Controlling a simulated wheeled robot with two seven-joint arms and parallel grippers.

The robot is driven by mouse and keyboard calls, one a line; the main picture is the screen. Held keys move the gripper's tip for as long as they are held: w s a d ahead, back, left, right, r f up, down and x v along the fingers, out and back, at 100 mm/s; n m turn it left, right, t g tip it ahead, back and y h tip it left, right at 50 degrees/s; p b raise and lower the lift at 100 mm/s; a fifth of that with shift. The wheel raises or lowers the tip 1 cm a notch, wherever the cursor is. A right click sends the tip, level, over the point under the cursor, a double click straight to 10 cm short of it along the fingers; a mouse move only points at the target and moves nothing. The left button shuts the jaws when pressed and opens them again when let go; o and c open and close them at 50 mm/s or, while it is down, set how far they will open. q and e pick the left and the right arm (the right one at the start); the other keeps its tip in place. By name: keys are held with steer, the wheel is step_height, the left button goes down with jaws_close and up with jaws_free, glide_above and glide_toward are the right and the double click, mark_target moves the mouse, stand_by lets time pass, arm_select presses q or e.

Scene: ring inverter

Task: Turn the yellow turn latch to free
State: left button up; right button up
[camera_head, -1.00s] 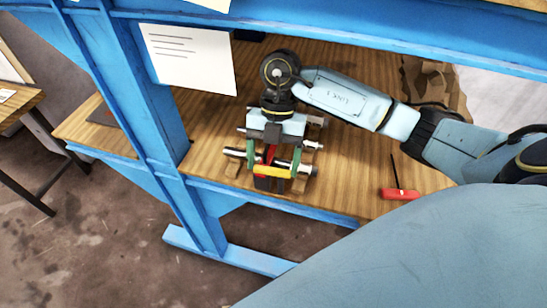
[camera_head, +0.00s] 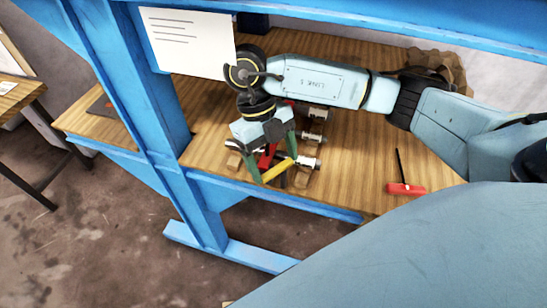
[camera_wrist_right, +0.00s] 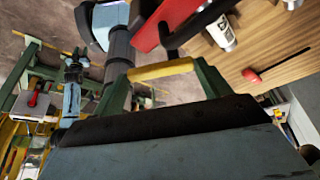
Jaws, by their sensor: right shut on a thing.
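The yellow turn latch (camera_head: 279,171) is a short bar at the front of a small fixture on the wooden bench. It slants up to the right in the head view. My right gripper (camera_head: 276,168) comes down from above, with its green fingers at the two ends of the bar, shut on it. In the right wrist view the yellow bar (camera_wrist_right: 160,70) spans between the green fingers. A red part (camera_head: 267,155) of the fixture shows between the fingers. The gripper hides much of the fixture behind.
Metal cylinders (camera_head: 313,137) stick out on the fixture's right. A red-handled tool (camera_head: 406,188) with a dark shaft lies farther right on the bench (camera_head: 350,170), with clear wood between. A blue post (camera_head: 150,110) and a white sheet (camera_head: 188,42) stand left.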

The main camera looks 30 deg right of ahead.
steer(key=n, duration=0.2)
steer(key=n+h+b, duration=0.1)
steer(key=shift+s+a+n+t, duration=0.1)
steer(key=shift+s+n+t, duration=0.15)
steer(key=shift+n+t, duration=0.05)
steer(key=shift+s+n+t+h, duration=0.3)
steer(key=shift+n+h, duration=0.3)
steer(key=shift+n, duration=0.7)
arm_select(q)
steer(key=shift+s+a+f+b, duration=0.15)
steer(key=shift+a+f+b, duration=0.15)
steer(key=shift+a+f, duration=0.65)
arm_select(e)
steer(key=shift+n, duration=0.3)
arm_select(q)
steer(key=shift+d, duration=0.2)
arm_select(e)
steer(key=o, duration=1)
arm_select(q)
steer(key=shift+w+r, duration=0.1)
steer(key=shift+w, duration=0.1)
